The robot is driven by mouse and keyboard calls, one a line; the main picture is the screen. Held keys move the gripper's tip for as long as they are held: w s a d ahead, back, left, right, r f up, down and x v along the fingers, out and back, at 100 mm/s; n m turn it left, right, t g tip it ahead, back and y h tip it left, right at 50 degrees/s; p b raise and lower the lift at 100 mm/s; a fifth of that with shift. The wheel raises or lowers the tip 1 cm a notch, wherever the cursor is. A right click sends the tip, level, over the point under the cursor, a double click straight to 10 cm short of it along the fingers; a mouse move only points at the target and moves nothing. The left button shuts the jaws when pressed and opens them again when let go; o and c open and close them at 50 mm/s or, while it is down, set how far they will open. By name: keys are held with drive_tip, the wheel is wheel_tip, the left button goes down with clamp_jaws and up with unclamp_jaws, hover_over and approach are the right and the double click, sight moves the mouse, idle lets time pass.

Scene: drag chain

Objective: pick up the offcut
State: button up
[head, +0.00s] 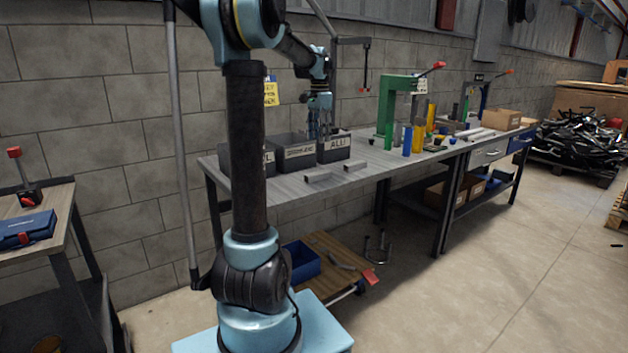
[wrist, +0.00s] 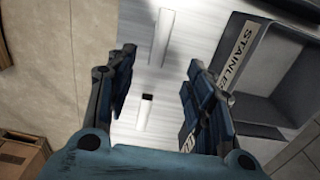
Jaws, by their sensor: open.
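Two short light-grey metal offcuts lie apart on the grey bench top. In the head view one offcut (head: 317,177) is in front of the middle bin and the other offcut (head: 354,165) is further right. In the wrist view one offcut (wrist: 163,38) shows beyond the fingertips, and the other (wrist: 143,117), with a dark hollow end, shows lower between the fingers. I cannot tell which one the task means. My gripper (head: 320,128) is open, above the bench by the bins. In the wrist view my gripper (wrist: 160,60) has its fingers wide apart with nothing between them.
Dark bins stand along the bench's left back: a STAINLESS bin (head: 297,153), an ALU bin (head: 334,147), and one partly hidden by my arm. The STAINLESS bin (wrist: 270,75) is right of my fingers. A green press (head: 386,105) and coloured cylinders stand further right.

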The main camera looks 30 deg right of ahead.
sight(318, 173)
wheel_tip(318, 173, down, 16)
drive_tip(key=shift+w+r, duration=0.1)
drive_tip(key=shift+r, duration=0.15)
idle(0.5)
drive_tip(key=shift+c, duration=0.5)
clamp_jaws()
